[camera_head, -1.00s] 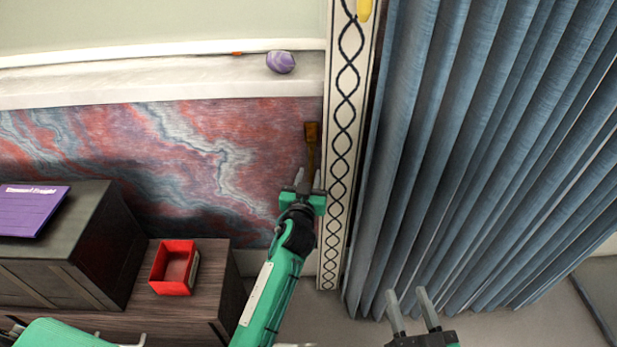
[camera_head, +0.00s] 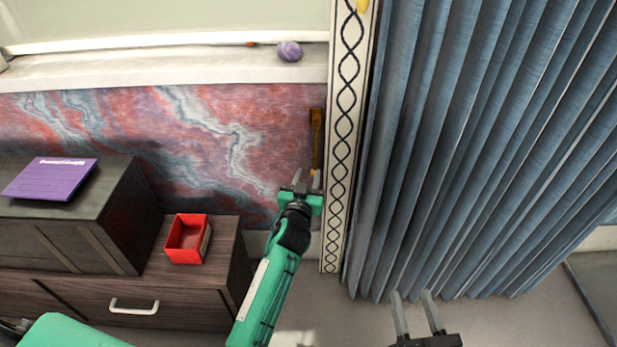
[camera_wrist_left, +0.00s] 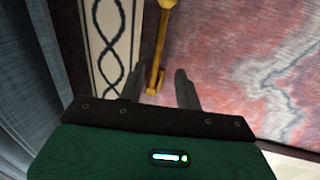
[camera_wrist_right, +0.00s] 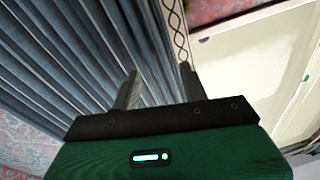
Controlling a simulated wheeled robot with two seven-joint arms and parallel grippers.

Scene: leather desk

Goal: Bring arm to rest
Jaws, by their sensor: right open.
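My left gripper (camera_head: 306,180) is raised in front of the marbled wall, beside the patterned border strip. Its two fingers are apart in the left wrist view (camera_wrist_left: 158,88), with nothing clearly between them. A brown and gold long-handled thing (camera_head: 316,130) stands upright just beyond its fingertips; it also shows in the left wrist view (camera_wrist_left: 160,45). I cannot tell whether they touch. My right gripper (camera_head: 416,312) is low in front of the blue curtain, fingers apart and empty; it also shows in the right wrist view (camera_wrist_right: 158,85).
The blue curtain (camera_head: 470,150) fills the right side. A dark wooden cabinet (camera_head: 185,285) at the left bears a red open box (camera_head: 187,240) and a dark chest with a purple card (camera_head: 52,180) on it. A purple striped ball (camera_head: 289,51) lies on the ledge.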

